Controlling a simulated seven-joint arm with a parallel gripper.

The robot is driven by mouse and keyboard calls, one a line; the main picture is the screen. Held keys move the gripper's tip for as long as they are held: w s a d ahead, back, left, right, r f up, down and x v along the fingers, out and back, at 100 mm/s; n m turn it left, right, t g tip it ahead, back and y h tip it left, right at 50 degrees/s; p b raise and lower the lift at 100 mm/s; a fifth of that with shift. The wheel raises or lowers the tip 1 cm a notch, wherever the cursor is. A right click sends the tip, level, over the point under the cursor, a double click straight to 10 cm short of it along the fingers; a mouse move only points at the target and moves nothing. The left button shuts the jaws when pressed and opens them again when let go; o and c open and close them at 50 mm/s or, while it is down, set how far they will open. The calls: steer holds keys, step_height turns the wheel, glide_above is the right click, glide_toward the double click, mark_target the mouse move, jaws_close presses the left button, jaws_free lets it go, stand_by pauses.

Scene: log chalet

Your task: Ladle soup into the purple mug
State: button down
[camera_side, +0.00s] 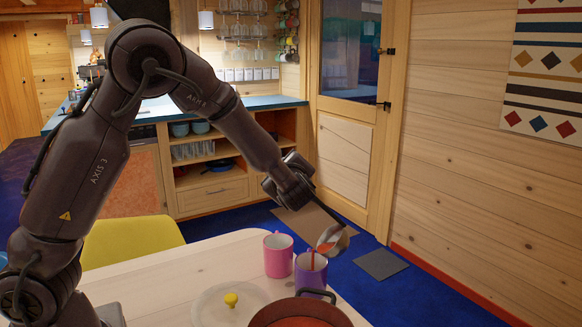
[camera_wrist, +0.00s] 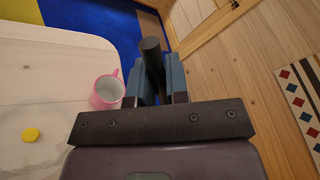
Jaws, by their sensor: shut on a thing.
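My gripper (camera_side: 297,180) is shut on the dark handle of a ladle, which also shows between the fingers in the wrist view (camera_wrist: 152,60). The ladle's metal bowl (camera_side: 335,241) hangs tilted over the purple mug (camera_side: 311,271), and a red-orange stream of soup runs from it into the mug's opening. The purple mug stands upright on the table; its inside is hidden in the side view, and I do not see it in the wrist view. A pot (camera_side: 300,312) of red-orange soup stands in front of the mug, cut off by the lower picture edge.
A pink mug (camera_side: 278,256) stands close beside the purple mug, also in the wrist view (camera_wrist: 106,92). A pale lid (camera_side: 207,306) with a yellow knob (camera_side: 231,299) lies left of the pot. The pale table (camera_side: 150,272) is clear farther left. A yellow chair (camera_side: 130,240) stands behind.

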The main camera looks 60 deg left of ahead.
steer(key=s+a+f+n, duration=0.3)
steer(key=s+f, duration=0.2)
steer(key=shift+s+a+f+t+h, duration=0.2)
steer(key=shift+s+t+h, duration=0.1)
steer(key=shift+h, duration=0.1)
stand_by(0.7)
steer(key=shift+r, duration=0.1)
stand_by(0.3)
steer(key=shift+r+m+y, duration=0.4)
steer(key=shift+r+m, duration=0.8)
steer(key=shift+r, duration=0.75)
steer(key=shift+r, duration=2.7)
